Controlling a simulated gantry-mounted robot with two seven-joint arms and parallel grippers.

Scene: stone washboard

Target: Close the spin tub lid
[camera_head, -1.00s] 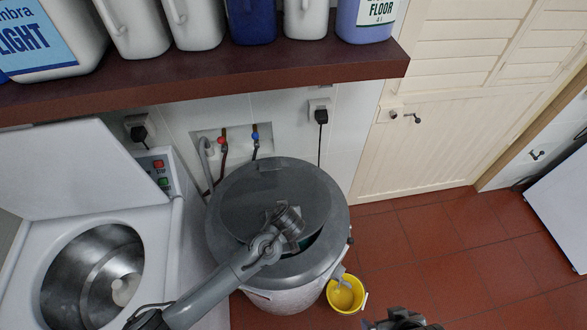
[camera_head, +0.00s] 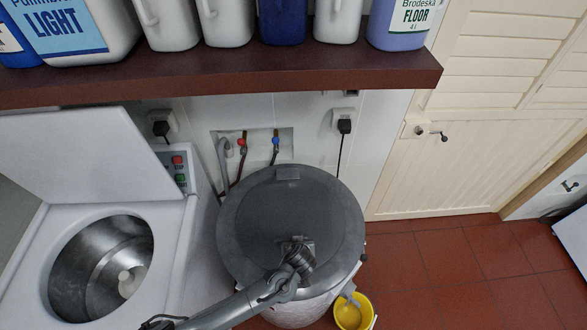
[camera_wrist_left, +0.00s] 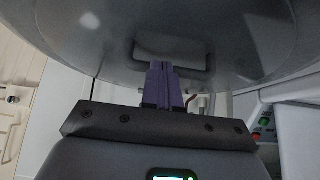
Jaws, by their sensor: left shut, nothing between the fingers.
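The spin tub (camera_head: 325,303) is a round tub standing right of the washing machine. Its grey round lid (camera_head: 265,215) lies over the top, and I see no gap along the visible rim. A hinge piece (camera_head: 288,173) is at the far edge. My left gripper (camera_head: 292,246) is over the near half of the lid, beside the lid handle, and partly hides it. In the left wrist view the purple fingers of the gripper (camera_wrist_left: 164,66) are together and empty, close to the rectangular handle (camera_wrist_left: 190,58); I cannot tell whether they touch. My right gripper is not in view.
An open washing machine (camera_head: 180,230) stands on the left with its lid raised. A brown shelf (camera_head: 240,70) with several jugs hangs above. A yellow bucket (camera_head: 352,314) sits on the floor by the tub. Red floor (camera_head: 450,260) is clear at right.

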